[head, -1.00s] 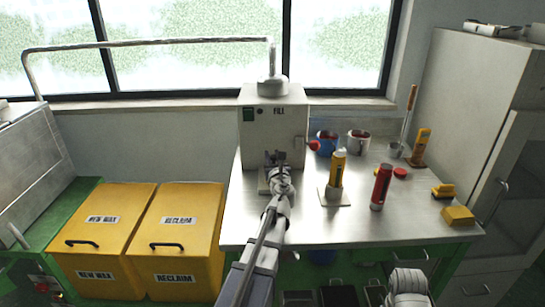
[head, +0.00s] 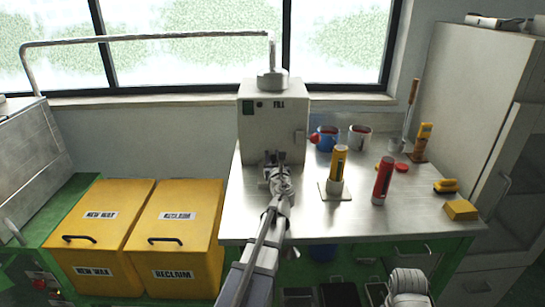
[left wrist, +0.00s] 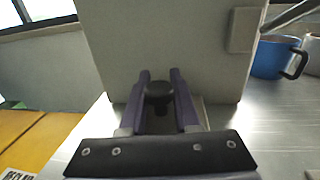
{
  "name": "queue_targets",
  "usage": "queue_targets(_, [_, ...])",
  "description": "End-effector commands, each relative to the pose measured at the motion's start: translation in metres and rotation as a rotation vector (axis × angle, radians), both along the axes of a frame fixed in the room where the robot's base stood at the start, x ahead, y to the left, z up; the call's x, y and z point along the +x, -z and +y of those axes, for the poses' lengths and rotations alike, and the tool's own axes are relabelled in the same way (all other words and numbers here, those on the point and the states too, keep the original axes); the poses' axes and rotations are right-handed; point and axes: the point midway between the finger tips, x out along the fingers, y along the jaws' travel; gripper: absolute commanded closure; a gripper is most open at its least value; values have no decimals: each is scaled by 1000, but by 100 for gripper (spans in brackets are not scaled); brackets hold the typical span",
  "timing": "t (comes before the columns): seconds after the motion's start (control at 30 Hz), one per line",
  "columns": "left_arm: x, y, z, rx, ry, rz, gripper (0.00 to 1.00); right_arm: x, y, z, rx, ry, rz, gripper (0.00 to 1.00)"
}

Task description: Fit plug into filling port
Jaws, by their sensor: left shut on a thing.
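My left gripper (head: 275,160) is in front of the lower face of the grey box marked FILL (head: 272,125). In the left wrist view its two purple fingers (left wrist: 160,95) are shut on a small dark round-topped piece, which looks like the plug (left wrist: 158,93). The box face stands just beyond the fingertips. I cannot make out the filling port. It may be hidden by the gripper and the plug, so I cannot tell whether they touch.
A yellow tube (head: 339,163) on a small plate and a red tube (head: 382,180) stand on the metal table (head: 300,218). A blue mug (head: 327,138) stands right of the box. Yellow bins (head: 178,220) are at the left. The table's front middle is clear.

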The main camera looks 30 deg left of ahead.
Motion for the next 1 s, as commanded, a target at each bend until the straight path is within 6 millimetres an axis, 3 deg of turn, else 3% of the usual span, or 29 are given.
queue_targets(0.03, [0, 0, 0, 0, 0, 0, 66, 0, 0, 0, 0, 0, 0, 50])
queue_targets(0.33, [0, 0, 0, 0, 0, 0, 34, 0, 0, 0, 0, 0, 0, 50])
queue_targets(0.67, [-3, 0, -2, 0, 0, 0, 34, 0, 0, 0, 0, 0, 0, 50])
queue_targets(1.0, [-38, 0, -29, 0, 2, 0, 34, 0, 0, 0, 0, 0, 0, 50])
